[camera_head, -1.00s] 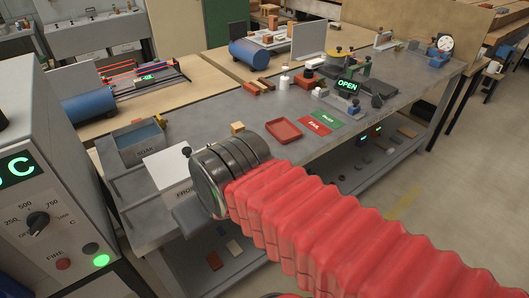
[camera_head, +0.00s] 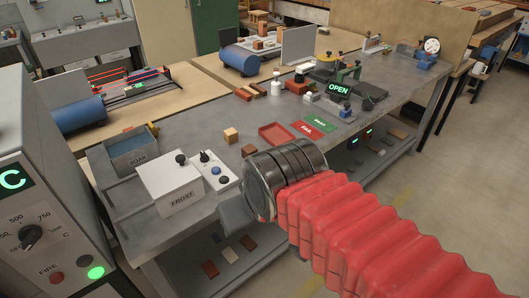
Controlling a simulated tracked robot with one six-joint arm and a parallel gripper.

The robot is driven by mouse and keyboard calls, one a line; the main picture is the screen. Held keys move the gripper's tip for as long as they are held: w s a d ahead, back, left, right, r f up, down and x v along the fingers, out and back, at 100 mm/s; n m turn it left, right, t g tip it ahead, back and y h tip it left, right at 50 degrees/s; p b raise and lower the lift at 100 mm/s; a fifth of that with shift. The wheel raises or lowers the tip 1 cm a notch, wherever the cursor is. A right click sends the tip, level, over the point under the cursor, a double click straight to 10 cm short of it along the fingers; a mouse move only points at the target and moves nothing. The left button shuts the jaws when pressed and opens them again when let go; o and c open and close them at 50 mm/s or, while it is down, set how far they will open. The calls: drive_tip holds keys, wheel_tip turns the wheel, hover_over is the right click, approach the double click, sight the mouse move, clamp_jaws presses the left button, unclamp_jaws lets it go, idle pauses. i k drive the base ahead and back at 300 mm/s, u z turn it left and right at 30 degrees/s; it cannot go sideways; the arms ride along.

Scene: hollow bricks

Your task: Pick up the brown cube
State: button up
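A small light-brown cube (camera_head: 231,135) sits on the grey bench top, left of the red tray. A smaller brown block (camera_head: 248,150) lies just to its right and nearer to me. My arm, with red bellows and a dark ringed metal end, reaches in from the lower right. A grey part at its end, probably my gripper (camera_head: 237,212), hangs by the bench's front edge, nearer to me than the cubes and apart from them. Its fingers cannot be made out, so whether it is open or shut does not show.
A white FROST box (camera_head: 172,188) and a knobbed control panel (camera_head: 213,168) stand left of my arm. The SOAK basin (camera_head: 133,150) is behind them. The red tray (camera_head: 277,135) and FAIL card (camera_head: 307,130) lie right of the cubes.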

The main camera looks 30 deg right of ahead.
sight(246, 150)
drive_tip(key=z, duration=1.6)
drive_tip(key=k, duration=0.65)
drive_tip(key=u, duration=0.9)
drive_tip(key=i, duration=0.95)
drive_tip(key=z, duration=0.1)
